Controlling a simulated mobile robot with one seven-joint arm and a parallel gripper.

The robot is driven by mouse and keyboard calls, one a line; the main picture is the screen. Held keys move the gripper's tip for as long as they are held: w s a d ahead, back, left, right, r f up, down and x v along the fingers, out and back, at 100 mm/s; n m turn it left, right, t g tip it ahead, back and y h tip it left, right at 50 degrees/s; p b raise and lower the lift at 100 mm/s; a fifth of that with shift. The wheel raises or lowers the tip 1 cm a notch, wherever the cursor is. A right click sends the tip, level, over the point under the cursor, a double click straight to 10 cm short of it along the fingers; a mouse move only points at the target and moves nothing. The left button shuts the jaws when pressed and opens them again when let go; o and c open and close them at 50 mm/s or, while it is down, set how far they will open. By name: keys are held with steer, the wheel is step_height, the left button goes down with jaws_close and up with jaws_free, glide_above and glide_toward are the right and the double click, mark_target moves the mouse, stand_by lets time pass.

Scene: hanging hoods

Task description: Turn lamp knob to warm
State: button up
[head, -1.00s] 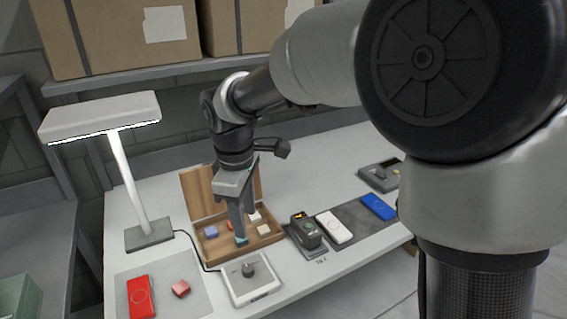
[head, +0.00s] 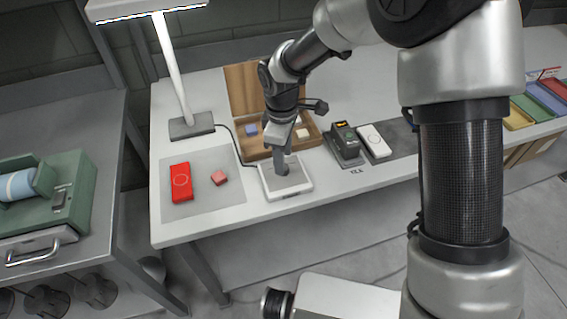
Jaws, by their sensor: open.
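The lamp (head: 172,72) stands at the back left of the white table, its head lit along the lower edge and cut off by the top of the picture. A dark cord runs from its base to a small white control box (head: 302,182) near the front edge. My gripper (head: 282,170) points down over this box, its fingers at the grey knob's place. The fingers hide the knob, so its setting and any contact cannot be made out. The gripper is open.
An open wooden box (head: 250,150) with small blocks stands just behind. A red case (head: 181,182) and a pink block (head: 219,178) lie on a grey mat to the left. A dark device (head: 345,143) and a white case (head: 374,141) lie to the right.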

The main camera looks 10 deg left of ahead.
steer(key=shift+w+f, duration=0.1)
steer(key=shift+f, duration=1.5)
steer(key=c, duration=1)
steer(key=shift+c, duration=0.2)
steer(key=shift+m, duration=0.3)
steer(key=m+b, duration=0.2)
steer(key=m, duration=0.2)
steer(key=m+b, duration=0.1)
steer(key=m, duration=0.5)
steer(key=shift+b, duration=0.35)
steer(key=shift+m+h, duration=0.3)
